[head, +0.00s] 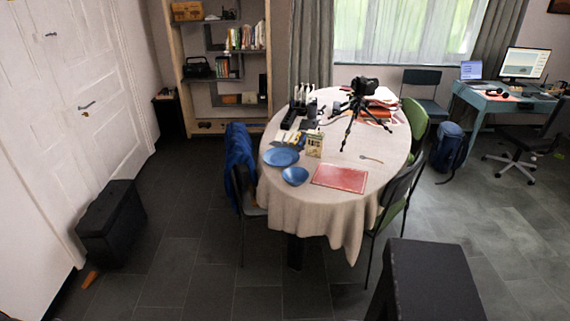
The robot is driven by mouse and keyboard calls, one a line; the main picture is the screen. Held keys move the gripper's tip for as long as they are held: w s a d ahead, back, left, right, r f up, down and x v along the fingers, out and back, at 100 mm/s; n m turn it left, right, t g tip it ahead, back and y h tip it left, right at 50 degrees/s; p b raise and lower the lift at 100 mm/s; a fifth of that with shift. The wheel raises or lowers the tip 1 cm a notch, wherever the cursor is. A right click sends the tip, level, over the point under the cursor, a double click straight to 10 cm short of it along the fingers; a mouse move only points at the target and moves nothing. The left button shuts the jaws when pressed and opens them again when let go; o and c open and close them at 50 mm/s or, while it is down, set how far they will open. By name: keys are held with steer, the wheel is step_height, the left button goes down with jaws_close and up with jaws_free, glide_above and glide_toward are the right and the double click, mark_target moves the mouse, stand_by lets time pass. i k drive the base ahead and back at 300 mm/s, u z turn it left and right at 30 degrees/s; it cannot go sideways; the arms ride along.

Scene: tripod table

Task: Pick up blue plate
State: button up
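A blue plate (281,157) lies flat on the left side of the oval table (335,206), which is covered with a beige cloth. A blue bowl (295,176) stands just in front of the plate and to its right, close to its rim. A small box (314,144) stands upright to the right of the plate. My gripper is not in view.
A camera on a tripod (365,86) stands on the table. A red placemat (340,177) lies near the front edge. A chair with a blue jacket (240,158) stands at the left; green chairs (414,115) stand at the right.

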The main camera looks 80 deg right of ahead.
mark_target(279, 156)
steer(key=k, duration=1.4)
steer(key=z, duration=2.1)
steer(key=i, duration=0.9)
steer(key=u, duration=0.15)
